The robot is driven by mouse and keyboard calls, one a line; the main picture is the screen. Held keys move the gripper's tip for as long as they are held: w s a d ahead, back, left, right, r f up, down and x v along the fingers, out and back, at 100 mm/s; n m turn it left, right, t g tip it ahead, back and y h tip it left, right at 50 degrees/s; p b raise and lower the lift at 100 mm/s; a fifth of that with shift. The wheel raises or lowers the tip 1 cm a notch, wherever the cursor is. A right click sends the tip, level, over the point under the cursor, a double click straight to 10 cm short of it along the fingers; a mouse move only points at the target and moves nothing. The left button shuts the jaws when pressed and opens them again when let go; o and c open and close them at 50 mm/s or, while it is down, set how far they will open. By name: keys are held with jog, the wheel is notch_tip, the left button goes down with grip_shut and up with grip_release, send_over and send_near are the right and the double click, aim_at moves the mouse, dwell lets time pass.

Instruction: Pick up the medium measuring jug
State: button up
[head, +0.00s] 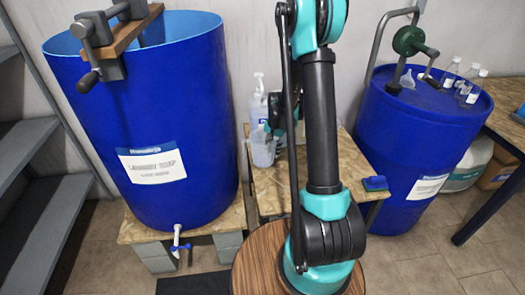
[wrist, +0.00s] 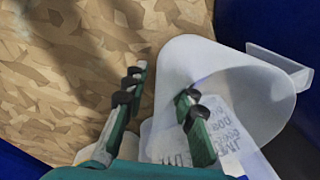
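A white jug-like vessel (wrist: 190,58) with a wide round mouth and a handle (wrist: 280,68) at its right fills the middle of the wrist view. I cannot tell its size against other jugs. My gripper (wrist: 160,98) is open, its two dark-tipped green fingers apart. The left finger is over the board, left of the vessel. The right finger overlaps the vessel's mouth; I cannot tell whether it touches. In the head view, my gripper is mostly hidden behind my arm, near pale containers (head: 262,150) on the wooden stand.
A pump bottle (head: 258,100) stands close by on the chipboard stand (head: 265,195). A large blue drum (head: 150,110) is at left, another blue drum (head: 420,140) at right with small bottles (head: 470,85) on top.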

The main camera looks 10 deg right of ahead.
jog(key=shift+c, duration=0.4)
grip_shut()
jog(key=shift+r, duration=0.2)
